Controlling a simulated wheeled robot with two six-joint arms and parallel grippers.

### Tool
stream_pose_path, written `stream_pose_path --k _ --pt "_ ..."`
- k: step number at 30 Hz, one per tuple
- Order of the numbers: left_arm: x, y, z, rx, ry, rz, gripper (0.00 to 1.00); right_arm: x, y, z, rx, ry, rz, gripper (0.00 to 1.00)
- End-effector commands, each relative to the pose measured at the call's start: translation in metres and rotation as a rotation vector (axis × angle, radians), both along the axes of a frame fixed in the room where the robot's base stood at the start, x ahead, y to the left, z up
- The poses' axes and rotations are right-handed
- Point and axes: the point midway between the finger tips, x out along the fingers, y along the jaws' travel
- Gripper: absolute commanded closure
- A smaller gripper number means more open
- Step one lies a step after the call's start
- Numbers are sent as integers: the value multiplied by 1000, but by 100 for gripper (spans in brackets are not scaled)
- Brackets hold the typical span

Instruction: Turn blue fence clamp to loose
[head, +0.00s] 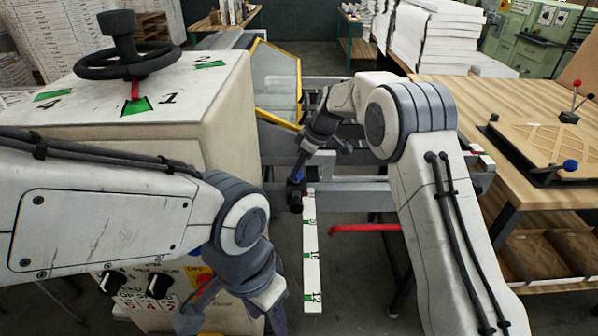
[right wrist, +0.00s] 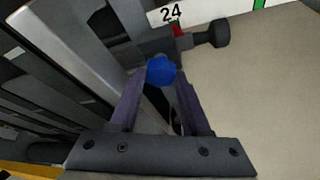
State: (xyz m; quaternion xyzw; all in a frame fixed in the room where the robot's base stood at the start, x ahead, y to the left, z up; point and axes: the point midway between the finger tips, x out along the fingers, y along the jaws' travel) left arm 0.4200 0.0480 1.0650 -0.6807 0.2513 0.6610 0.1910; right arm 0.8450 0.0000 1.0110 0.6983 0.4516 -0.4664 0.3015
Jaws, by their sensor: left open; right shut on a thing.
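The blue fence clamp (right wrist: 161,71) shows as a round blue knob between the two fingertips of my right gripper (right wrist: 158,86) in the right wrist view. The fingers are closed on the knob; the rest of its lever is mostly hidden. In the head view my right gripper (head: 297,182) reaches down to the clamp at the near end of the fence rail, beside the white scale strip. My left gripper (head: 230,318) is open and empty, low in the head view in front of the machine's control panel.
The white numbered scale (head: 311,255) runs toward me below the clamp. A red bar (head: 365,228) sticks out to its right. A machine cabinet with a black handwheel (head: 124,64) stands left, a wooden table (head: 540,120) right. In the wrist view a red pointer (right wrist: 178,29) sits near 24.

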Motion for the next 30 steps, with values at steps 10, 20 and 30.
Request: stream_pose_path --k 10,20,30 --pt "0 0 -3 0 0 0 50 1 -1 0 -1 -2 47 100" --pt "0 0 -2 0 0 0 50 1 -1 0 -2 -1 47 42" --pt "0 0 -2 0 0 0 50 1 0 1 -1 -2 46 23"
